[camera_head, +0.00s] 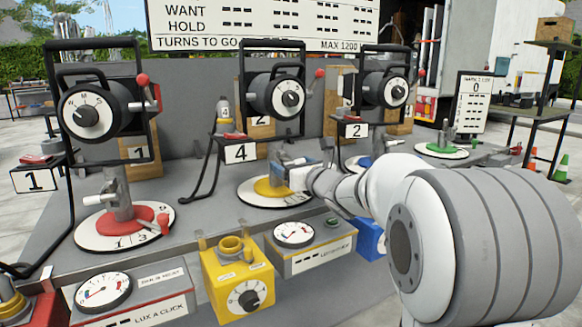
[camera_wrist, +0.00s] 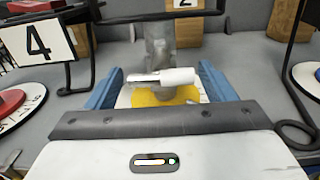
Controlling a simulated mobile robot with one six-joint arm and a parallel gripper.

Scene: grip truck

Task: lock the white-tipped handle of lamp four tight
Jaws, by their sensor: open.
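Lamp four (camera_head: 285,97) stands in the middle of the bench above a yellow disc base (camera_head: 268,187), with a plate marked 4 (camera_head: 240,153) to its left. In the wrist view its white-tipped handle (camera_wrist: 178,77) lies across the grey post, with the white tip to the right, above the yellow base (camera_wrist: 150,98). My gripper (camera_wrist: 160,82) is open, with one blue finger on each side of the handle and a gap visible on both sides. In the head view my gripper (camera_head: 297,176) is at the post and hides most of the handle.
A lamp with plate 1 (camera_head: 35,180) and a red base (camera_head: 125,222) stands left. A lamp with plate 2 (camera_head: 354,130) stands right, close by. A yellow box with a dial (camera_head: 238,280) and a gauge box (camera_head: 310,247) sit along the front edge. A black cable loops beside the gripper.

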